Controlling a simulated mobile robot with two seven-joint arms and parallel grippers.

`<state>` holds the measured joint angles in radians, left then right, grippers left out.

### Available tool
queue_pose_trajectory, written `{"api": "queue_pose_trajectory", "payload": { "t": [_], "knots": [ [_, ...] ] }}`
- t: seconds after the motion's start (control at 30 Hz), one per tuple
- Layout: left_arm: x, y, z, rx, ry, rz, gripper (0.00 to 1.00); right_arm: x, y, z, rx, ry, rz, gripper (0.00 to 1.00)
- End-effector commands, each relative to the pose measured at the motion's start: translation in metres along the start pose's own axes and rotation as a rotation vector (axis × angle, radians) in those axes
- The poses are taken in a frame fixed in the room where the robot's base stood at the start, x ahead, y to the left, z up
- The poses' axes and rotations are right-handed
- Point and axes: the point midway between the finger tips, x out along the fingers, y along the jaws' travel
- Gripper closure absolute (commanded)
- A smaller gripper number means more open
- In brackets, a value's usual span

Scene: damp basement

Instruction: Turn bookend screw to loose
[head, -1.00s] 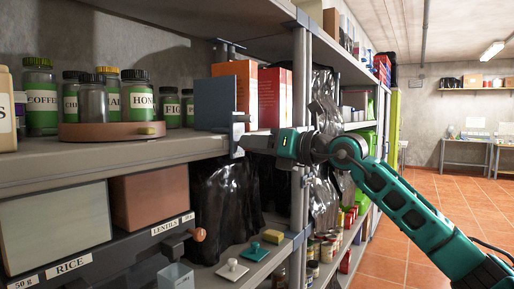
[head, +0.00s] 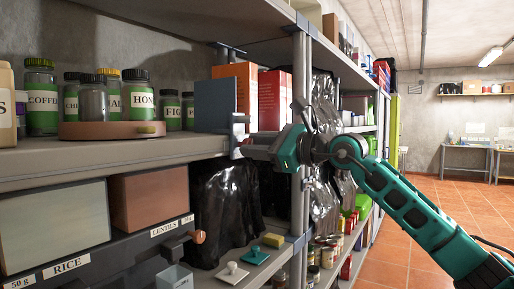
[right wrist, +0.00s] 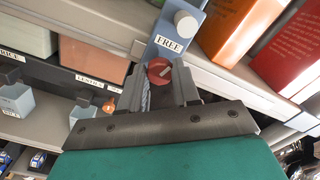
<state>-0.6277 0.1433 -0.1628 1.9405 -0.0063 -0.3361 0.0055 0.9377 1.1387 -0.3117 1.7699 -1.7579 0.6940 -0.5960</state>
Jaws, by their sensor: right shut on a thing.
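The bookend (head: 215,105) is a blue-grey upright panel at the front edge of the upper shelf, in front of an orange box. In the right wrist view its lower part (right wrist: 163,58) carries a FREE label (right wrist: 168,43) and a pale round knob (right wrist: 186,23). Below the label is a red round screw head (right wrist: 158,70) with a pale line across it. My right gripper (head: 240,148) reaches in from the right at the shelf edge. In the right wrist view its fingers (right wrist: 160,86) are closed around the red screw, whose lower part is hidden. My left gripper is not visible.
Labelled jars (head: 90,105) stand on a round brown tray (head: 112,131) left of the bookend. Red and orange boxes (head: 269,98) stand behind it. A shelf post (head: 298,90) rises close behind my right gripper. Bins and small items (head: 255,256) fill the lower shelf.

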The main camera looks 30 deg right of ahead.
Motion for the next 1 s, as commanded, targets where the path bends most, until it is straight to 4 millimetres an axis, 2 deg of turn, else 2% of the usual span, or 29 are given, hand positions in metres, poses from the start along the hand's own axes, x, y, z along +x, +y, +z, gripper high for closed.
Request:
{"api": "queue_pose_trajectory", "payload": {
  "t": [0.2,0.5,1.0],
  "knots": [
    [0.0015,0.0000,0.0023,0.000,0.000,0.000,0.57,0.0000,0.0003,-0.0009,-0.173,0.002,0.001,0.99],
    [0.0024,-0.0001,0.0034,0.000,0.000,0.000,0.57,0.0002,0.0006,-0.0010,-0.327,0.002,0.002,0.99],
    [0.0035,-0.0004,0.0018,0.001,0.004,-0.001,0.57,0.0001,0.0004,-0.0007,-0.384,0.002,0.001,0.99]
  ]
}}
